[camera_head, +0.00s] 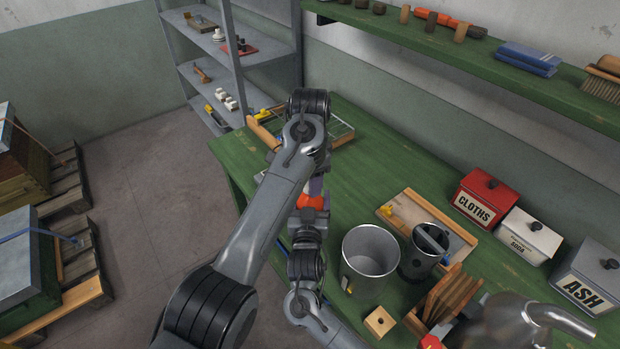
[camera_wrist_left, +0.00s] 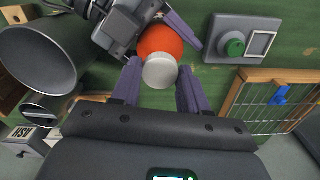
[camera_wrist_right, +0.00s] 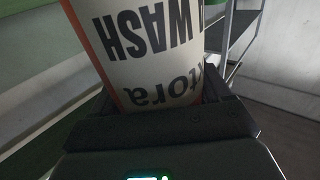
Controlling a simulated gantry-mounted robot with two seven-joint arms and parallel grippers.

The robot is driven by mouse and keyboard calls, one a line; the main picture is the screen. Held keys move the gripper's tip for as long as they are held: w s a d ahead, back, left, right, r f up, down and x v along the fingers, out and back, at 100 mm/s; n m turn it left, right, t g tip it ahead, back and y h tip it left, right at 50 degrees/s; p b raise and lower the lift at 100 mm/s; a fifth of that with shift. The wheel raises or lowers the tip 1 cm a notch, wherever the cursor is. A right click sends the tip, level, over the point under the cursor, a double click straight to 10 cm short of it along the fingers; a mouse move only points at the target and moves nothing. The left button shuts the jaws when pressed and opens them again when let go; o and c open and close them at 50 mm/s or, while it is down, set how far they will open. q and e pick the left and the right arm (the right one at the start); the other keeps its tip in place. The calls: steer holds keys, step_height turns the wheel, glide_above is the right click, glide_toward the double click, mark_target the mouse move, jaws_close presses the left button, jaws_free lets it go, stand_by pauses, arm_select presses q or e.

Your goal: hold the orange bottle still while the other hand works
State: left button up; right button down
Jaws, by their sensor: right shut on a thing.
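The orange bottle (camera_wrist_left: 160,42) with a white cap (camera_wrist_left: 160,72) shows in the left wrist view. In the head view a patch of its orange (camera_head: 311,201) shows between my two arms. Its white label (camera_wrist_right: 150,45), lettering upside down, fills the top of the right wrist view. My right gripper (camera_wrist_right: 155,100) is shut on the bottle's body; its fingers are mostly hidden there. My left gripper (camera_wrist_left: 158,66) is open, its purple fingers on either side of the cap with visible gaps. In the head view my left gripper (camera_head: 315,186) is largely covered by its own wrist.
The green bench (camera_head: 375,165) carries a metal bucket (camera_head: 370,250), a dark smoker can (camera_head: 422,252), a wooden tray (camera_head: 400,203) and a wired frame (camera_wrist_left: 272,100). Tins, including CLOTHS (camera_head: 484,198), line the back.

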arm_select(q)
steer(key=o, duration=0.3)
steer(key=shift+o, duration=0.2)
steer(key=shift+r, duration=2.3)
steer(key=shift+c, duration=0.3)
steer(key=m, duration=0.3)
steer(key=shift+s+f, duration=0.1)
steer(key=m, duration=0.3)
steer(key=shift+m, duration=0.4)
steer(key=m, duration=0.1)
steer(key=r+m, duration=0.1)
steer(key=m, duration=0.1)
steer(key=shift+r, duration=0.1)
steer(key=shift+r+m, duration=0.35)
steer(key=shift+m, duration=0.25)
steer(key=shift+r, duration=0.45)
steer(key=shift+f, duration=3.6)
